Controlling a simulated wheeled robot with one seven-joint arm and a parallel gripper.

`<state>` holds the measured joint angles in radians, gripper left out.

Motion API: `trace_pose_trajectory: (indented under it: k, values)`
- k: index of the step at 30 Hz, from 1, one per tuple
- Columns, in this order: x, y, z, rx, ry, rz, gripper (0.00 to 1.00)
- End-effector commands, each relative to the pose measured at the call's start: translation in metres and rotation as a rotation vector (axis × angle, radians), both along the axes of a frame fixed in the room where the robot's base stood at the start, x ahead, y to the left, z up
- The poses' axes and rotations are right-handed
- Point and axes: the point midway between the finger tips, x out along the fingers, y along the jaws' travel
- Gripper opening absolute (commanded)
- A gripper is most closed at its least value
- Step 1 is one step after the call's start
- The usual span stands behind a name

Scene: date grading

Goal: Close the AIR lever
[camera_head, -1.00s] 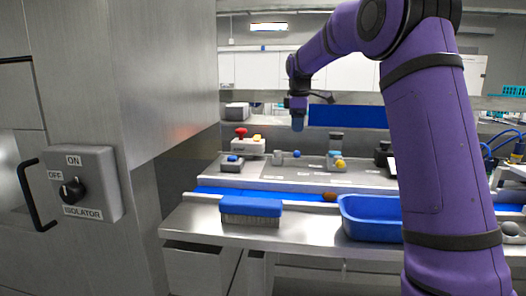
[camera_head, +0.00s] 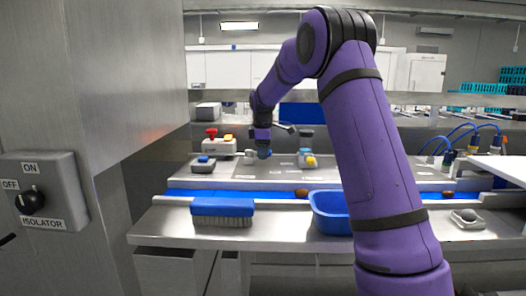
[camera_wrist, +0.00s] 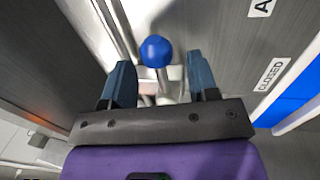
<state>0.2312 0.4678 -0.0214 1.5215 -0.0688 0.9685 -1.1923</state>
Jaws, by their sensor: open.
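The AIR lever shows in the wrist view as a round blue knob (camera_wrist: 156,50) on a pale metal stem. A label reading CLOSED (camera_wrist: 272,74) and a partly cropped label starting with A (camera_wrist: 262,6) lie to its right. My gripper (camera_wrist: 158,72) is open, with one blue-grey finger on each side of the knob and visible gaps between. In the head view my gripper (camera_head: 263,151) is low over the panel (camera_head: 232,170) behind the conveyor. There it covers most of the lever.
A small yellow-and-blue item (camera_head: 307,160) is to the right. A blue brush (camera_head: 222,211) and blue tray (camera_head: 328,212) sit in front. An isolator switch (camera_head: 42,190) is at left.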

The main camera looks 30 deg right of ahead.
Motion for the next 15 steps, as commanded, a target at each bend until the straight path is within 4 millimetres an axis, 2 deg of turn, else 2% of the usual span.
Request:
trace_pose_trajectory:
  k: [9, 10, 15]
  values:
    - [0.0004, -0.0001, -0.0031, 0.0, 0.0, 0.0, 0.54]
    - [0.0004, -0.0001, -0.0031, 0.0, 0.0, 0.0, 0.52]
    - [0.0004, 0.0, -0.0029, 0.0, 0.0, 0.0, 0.13]
